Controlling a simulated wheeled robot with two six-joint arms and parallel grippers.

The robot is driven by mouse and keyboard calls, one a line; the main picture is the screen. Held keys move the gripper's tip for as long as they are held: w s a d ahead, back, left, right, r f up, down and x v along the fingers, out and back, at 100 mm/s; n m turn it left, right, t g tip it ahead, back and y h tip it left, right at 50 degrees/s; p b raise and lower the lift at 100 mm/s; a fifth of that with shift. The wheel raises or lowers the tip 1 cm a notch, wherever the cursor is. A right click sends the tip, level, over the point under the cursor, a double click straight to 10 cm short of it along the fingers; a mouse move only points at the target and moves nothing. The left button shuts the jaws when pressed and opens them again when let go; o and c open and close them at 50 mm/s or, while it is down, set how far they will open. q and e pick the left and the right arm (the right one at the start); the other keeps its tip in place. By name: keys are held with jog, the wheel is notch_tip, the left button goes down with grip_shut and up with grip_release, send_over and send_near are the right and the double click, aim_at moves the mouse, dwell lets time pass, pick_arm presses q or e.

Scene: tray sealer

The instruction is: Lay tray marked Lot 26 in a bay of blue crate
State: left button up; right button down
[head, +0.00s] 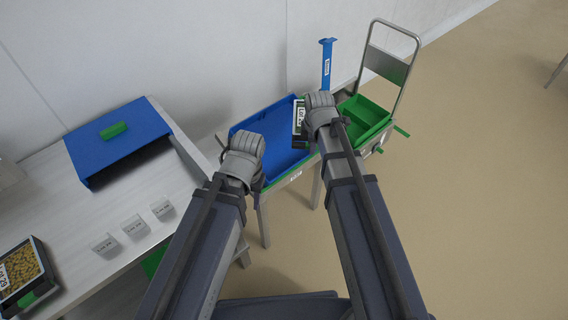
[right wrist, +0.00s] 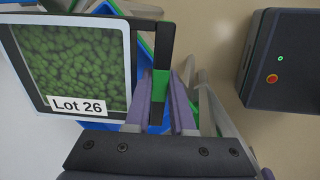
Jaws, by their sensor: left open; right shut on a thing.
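My right gripper (head: 319,103) is shut on a green tab at the edge of the tray marked Lot 26 (head: 299,117). In the right wrist view the tray (right wrist: 80,62) shows a pale rim, dark green contents and a readable label; the jaws (right wrist: 160,88) are at its right side. A blue open-topped crate (head: 284,124) is on a stand, beneath and left of the held tray in the head view. Its bays are not clearly visible. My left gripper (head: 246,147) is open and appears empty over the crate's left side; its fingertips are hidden.
A green divided crate (head: 372,112) sits on a trolley at the right, beside a blue labelled post (head: 326,62). A table at left holds a blue box (head: 115,145), several small label cards (head: 133,226) and another tray (head: 24,277) with yellowish contents.

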pick_arm(q)
notch_tip(320, 180, down, 6)
jog(key=b, duration=0.4)
pick_arm(e)
jog(key=w+a+f+n+t+y, duration=0.1)
jog(key=a+f+n+y, duration=0.2)
jog(key=a+n, duration=0.5)
jog(key=shift+w+a+f+n, duration=0.15)
jog(key=shift+a+f+n, duration=0.25)
jog(key=shift+a+f, duration=0.4)
pick_arm(q)
jog(key=shift+f+b, duration=0.1)
jog(key=shift+b, duration=0.25)
pick_arm(e)
jog(key=shift+f, duration=0.2)
jog(key=b+x, duration=0.8)
jog(key=x, duration=0.1)
jog(key=shift+w+f, duration=0.1)
pick_arm(q)
notch_tip(320, 180, down, 8)
jog(key=shift+f, duration=0.2)
pick_arm(e)
jog(key=c, duration=0.7)
grip_release()
jog(key=shift+c, duration=0.3)
